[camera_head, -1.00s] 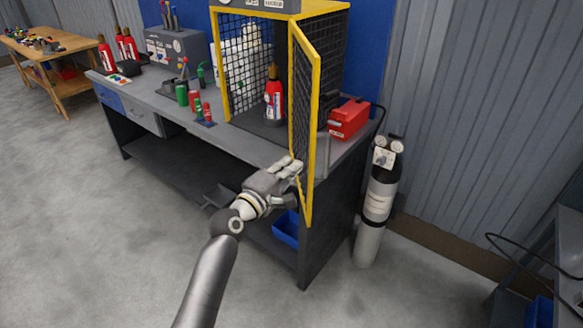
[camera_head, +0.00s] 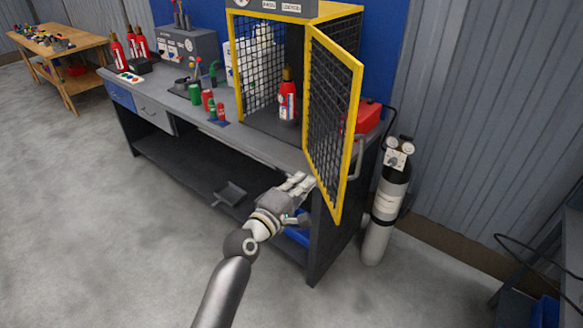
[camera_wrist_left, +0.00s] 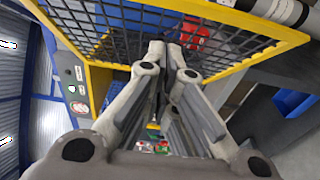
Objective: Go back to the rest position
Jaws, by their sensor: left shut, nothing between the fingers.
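My left gripper (camera_head: 301,185) is shut and empty in the head view, in front of the workbench and close to the lower edge of the yellow-framed mesh door (camera_head: 333,125). In the left wrist view its fingers (camera_wrist_left: 172,50) are together, with the mesh door (camera_wrist_left: 115,25) just beyond them; I cannot tell if they touch it. The door stands partly open on the yellow cage (camera_head: 262,15). A red extinguisher (camera_head: 288,103) stands upright inside the cage. My right gripper is not in view.
The grey workbench (camera_head: 240,140) carries green and red cans and a red case (camera_head: 368,117) behind the door. A grey gas cylinder (camera_head: 385,205) stands at its right end. A wooden table (camera_head: 75,50) is at the far left. The floor at front left is clear.

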